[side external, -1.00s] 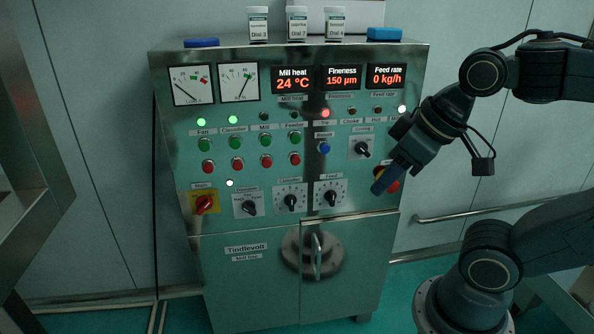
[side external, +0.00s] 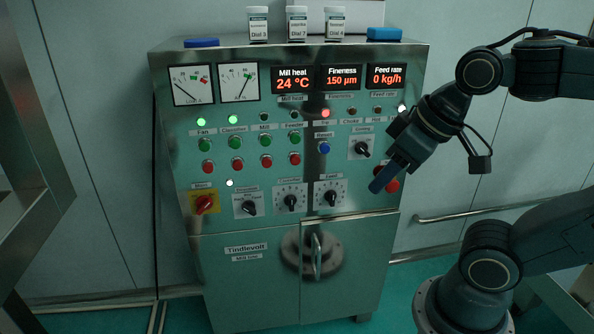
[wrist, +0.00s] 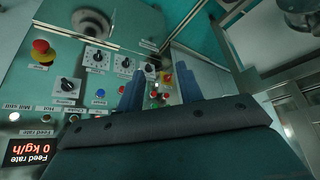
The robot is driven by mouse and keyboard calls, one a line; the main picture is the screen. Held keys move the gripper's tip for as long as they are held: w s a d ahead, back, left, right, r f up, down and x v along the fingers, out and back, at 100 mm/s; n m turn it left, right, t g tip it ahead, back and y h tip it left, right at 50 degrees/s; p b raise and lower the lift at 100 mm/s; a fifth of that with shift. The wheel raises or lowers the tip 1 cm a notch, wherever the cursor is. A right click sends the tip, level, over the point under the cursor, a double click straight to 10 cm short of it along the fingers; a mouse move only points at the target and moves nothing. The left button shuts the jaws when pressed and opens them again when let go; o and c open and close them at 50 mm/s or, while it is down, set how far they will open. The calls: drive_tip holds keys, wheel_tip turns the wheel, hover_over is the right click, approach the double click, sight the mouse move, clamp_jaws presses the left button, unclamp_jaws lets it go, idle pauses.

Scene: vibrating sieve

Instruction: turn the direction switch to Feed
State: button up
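In the side view a small black rotary knob on a pale plate (side external: 249,207) sits between the yellow main switch and the two dials. It looks like the direction switch, but its label and pointer are too small to read surely. My gripper (side external: 377,187) points down-left in front of the panel's right side, near the red emergency button, well right of that knob. In the wrist view the fingers of my gripper (wrist: 161,88) stand apart with nothing between them; the panel shows beyond.
The red-and-yellow main switch (side external: 204,203) is at lower left. The classifier dial (side external: 290,200), the feed dial (side external: 331,197) and another black knob (side external: 362,149) lie between. The red emergency button (side external: 393,185) is close behind the fingers. Small jars (side external: 297,24) stand on the cabinet.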

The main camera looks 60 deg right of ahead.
drive_tip(key=w+d+f+m+g+h, duration=0.1)
drive_tip(key=w+d+f+m+h, duration=0.15)
drive_tip(key=w, duration=1.05)
drive_tip(key=w+d+f+m+h, duration=0.1)
drive_tip(key=w+f+m+h, duration=0.2)
drive_tip(key=w, duration=1)
drive_tip(key=w+a+f+n+h, duration=0.15)
drive_tip(key=w+f+h, duration=0.25)
drive_tip(key=w+f, duration=0.65)
drive_tip(key=n+t+h, duration=0.1)
drive_tip(key=t+h, duration=0.2)
drive_tip(key=h, duration=0.1)
approach(248, 211)
drive_tip(key=shift+y, duration=0.25)
drive_tip(key=v, duration=0.5)
drive_tip(key=shift+w+r, duration=0.2)
drive_tip(key=shift+r, duration=0.2)
drive_tip(key=x, duration=1.3)
drive_tip(key=shift+d+f, duration=0.2)
drive_tip(key=shift+d, duration=0.15)
clamp_jaws()
